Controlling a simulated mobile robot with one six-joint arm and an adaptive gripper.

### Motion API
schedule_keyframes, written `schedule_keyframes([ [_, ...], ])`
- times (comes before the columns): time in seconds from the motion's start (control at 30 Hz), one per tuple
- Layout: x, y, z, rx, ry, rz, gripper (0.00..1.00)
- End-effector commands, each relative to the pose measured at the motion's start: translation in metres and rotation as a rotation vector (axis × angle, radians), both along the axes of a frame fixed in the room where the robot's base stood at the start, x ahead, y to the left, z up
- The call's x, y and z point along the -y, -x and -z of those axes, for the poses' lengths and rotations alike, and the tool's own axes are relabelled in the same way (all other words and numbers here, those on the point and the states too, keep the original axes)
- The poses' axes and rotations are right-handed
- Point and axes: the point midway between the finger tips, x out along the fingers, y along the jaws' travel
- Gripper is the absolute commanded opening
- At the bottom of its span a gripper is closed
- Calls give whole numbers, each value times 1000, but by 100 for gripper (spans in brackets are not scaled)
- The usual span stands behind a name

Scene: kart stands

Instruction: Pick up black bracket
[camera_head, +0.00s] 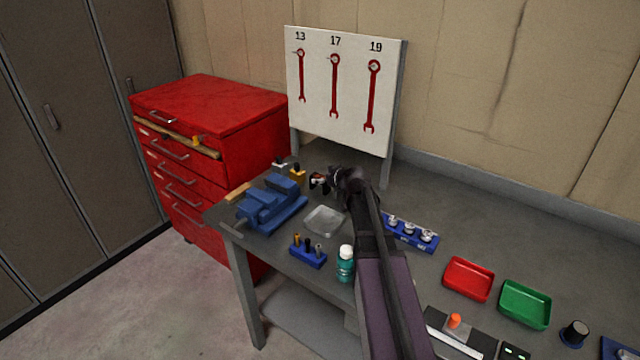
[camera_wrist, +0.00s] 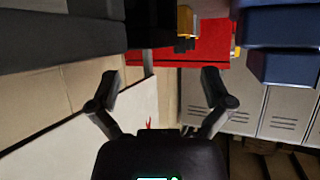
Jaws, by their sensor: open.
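My gripper (camera_head: 318,182) reaches left over the back of the grey workbench, low and roughly level. In the wrist view, which looks upside down, its two fingers (camera_wrist: 160,82) are spread wide with nothing between them. A dark upright block (camera_wrist: 150,22) stands ahead at the top of the wrist view, beside a yellow piece with a dark top (camera_wrist: 186,20). The dark block may be the black bracket, but its shape is too unclear to be sure. The yellow piece (camera_head: 297,175) also shows in the head view, just left of my gripper. My arm hides part of the bench.
A blue vise (camera_head: 268,205) sits left of my gripper; it also shows in the wrist view (camera_wrist: 285,65). A clear tray (camera_head: 325,221), blue tool holder (camera_head: 307,257) and teal bottle (camera_head: 345,268) lie nearer. The wrench board (camera_head: 345,125) stands behind; a red cabinet (camera_head: 215,105) is left.

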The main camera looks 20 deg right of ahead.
Motion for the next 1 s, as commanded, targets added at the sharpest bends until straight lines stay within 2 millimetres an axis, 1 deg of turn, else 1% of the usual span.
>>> schedule_keyframes([
  [0.3,0,-25,21,0,2,-1,100],
  [0.4,-2,-35,26,0,1,-2,100],
  [0.5,-4,-41,28,0,1,0,100],
  [1.0,-4,-41,28,0,0,0,100],
])
